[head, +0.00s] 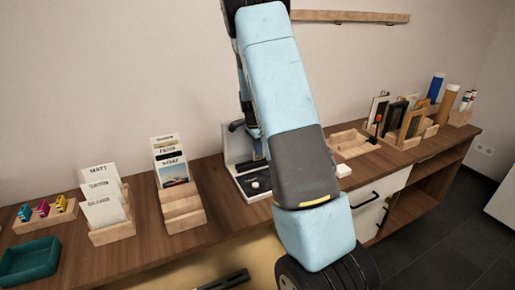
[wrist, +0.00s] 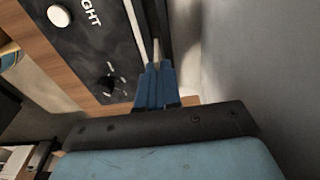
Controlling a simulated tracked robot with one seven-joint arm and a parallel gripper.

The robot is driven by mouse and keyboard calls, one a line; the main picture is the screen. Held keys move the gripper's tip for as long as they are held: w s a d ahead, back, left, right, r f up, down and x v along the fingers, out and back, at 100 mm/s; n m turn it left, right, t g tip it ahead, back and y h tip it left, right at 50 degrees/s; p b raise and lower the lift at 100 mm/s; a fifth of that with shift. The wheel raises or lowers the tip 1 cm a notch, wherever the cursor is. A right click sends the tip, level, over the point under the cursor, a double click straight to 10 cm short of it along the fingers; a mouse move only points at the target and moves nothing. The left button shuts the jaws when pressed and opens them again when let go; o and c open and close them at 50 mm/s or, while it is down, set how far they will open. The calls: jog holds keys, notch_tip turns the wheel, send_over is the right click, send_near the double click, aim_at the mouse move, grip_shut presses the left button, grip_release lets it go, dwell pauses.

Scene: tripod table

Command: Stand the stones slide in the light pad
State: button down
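The light pad (head: 235,148) stands on the sideboard, a pale upright panel behind a dark base, partly hidden by my arm. In the wrist view its dark base (wrist: 92,52) shows part of the word LIGHT, a white button and a black knob. My gripper (wrist: 157,68) is at the pad's edge, its blue fingers close together. A thin pale-edged piece (wrist: 156,50) shows edge-on between the fingertips. It looks like a slide, but its picture cannot be seen.
Wooden card holders (head: 183,210) and a teal tray (head: 30,262) stand to the left. Right of my arm are a wooden tray (head: 352,143) and a rack of framed slides (head: 411,124). A pale wall rises close beside my gripper in the wrist view.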

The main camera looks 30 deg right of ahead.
jog(key=shift+f, duration=1.15)
jog(key=c, duration=1.3)
grip_release()
jog(key=shift+o, duration=0.2)
jog(key=shift+r, duration=0.1)
jog(key=shift+r, duration=4.4)
